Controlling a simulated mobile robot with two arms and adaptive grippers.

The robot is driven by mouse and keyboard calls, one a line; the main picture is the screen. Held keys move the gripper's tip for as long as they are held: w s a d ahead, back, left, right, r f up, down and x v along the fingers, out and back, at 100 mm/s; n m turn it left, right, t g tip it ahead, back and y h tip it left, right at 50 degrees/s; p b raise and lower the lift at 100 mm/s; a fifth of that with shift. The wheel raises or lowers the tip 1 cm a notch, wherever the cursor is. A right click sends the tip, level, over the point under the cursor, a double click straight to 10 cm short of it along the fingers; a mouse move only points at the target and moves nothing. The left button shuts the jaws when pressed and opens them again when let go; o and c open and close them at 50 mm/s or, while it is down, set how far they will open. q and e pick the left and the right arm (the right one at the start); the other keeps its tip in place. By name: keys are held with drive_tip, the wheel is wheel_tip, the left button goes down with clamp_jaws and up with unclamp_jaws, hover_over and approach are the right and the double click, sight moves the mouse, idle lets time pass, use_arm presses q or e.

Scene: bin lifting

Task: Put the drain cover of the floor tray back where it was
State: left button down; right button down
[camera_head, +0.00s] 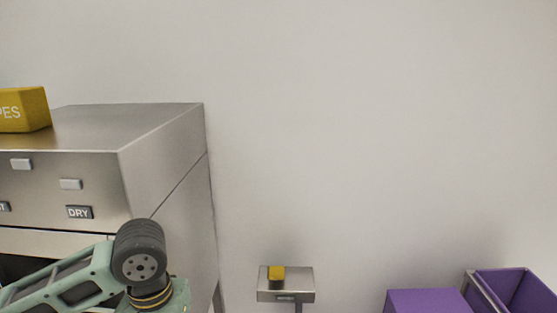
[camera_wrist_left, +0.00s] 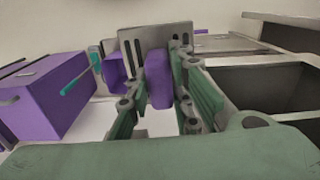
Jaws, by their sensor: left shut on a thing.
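In the left wrist view a grey slotted metal plate (camera_wrist_left: 155,37), which looks like the drain cover, stands upright beyond my fingers. A purple block (camera_wrist_left: 158,82) is in front of it, between the fingers, and looks like its grip. My left gripper (camera_wrist_left: 160,72) is shut on this purple part. The plate's lower part is hidden behind the block and fingers. In the head view only my left arm shows, at bottom left. I cannot make out the floor tray for certain in either view. My right gripper is in neither view.
A steel cabinet (camera_head: 170,160) stands at left, with a yellow block (camera_head: 22,110) on top. A small steel stand (camera_head: 300,285) holds another yellow block (camera_head: 276,272). Purple boxes (camera_head: 425,301) are at bottom right. The wrist view shows a purple box (camera_wrist_left: 50,108) and dark open compartments (camera_wrist_left: 265,88).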

use_arm(q)
drive_tip(key=s+f, duration=0.2)
drive_tip(key=s, duration=0.3)
drive_tip(key=shift+s, duration=0.4)
